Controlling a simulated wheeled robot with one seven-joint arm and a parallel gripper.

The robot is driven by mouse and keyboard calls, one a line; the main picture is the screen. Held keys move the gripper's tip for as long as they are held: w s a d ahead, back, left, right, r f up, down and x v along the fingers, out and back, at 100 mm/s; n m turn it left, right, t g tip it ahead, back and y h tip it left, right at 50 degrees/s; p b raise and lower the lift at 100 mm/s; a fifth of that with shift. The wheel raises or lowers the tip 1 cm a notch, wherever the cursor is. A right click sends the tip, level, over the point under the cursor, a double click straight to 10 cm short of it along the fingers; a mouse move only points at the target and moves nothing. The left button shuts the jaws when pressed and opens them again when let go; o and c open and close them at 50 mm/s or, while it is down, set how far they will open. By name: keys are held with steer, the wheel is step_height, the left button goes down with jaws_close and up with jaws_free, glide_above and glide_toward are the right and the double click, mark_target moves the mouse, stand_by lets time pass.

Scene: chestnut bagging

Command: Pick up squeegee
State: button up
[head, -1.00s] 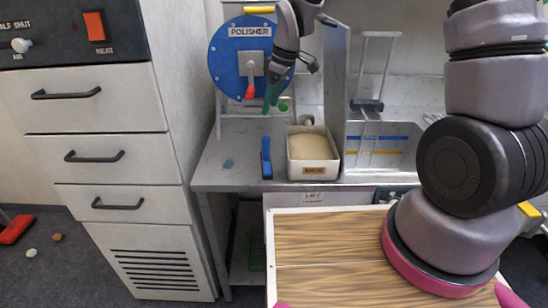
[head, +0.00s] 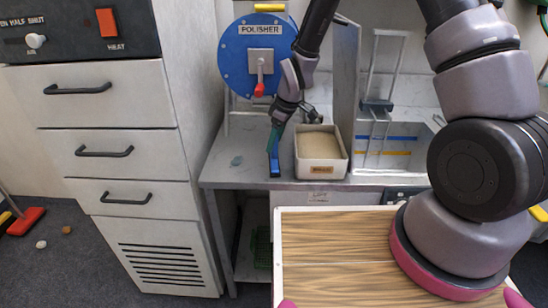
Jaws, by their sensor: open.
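A small blue tool (head: 274,164), which I take to be the squeegee, is on the grey metal bench just left of a bin of tan grain. My gripper (head: 276,139) is over its upper part, with the green fingers reaching down around or beside it. The fingers hide part of the tool, and I cannot tell whether they touch it. The gripper is open.
The grain bin (head: 321,171) stands close to the right of my gripper. The blue polisher disc (head: 235,62) is behind it. The bench (head: 225,174) is mostly clear at left.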

steer(key=shift+w+a+f, duration=0.1)
steer(key=shift+a+f, duration=0.05)
steer(key=shift+f, duration=0.45)
jaws_close()
stand_by(1.0)
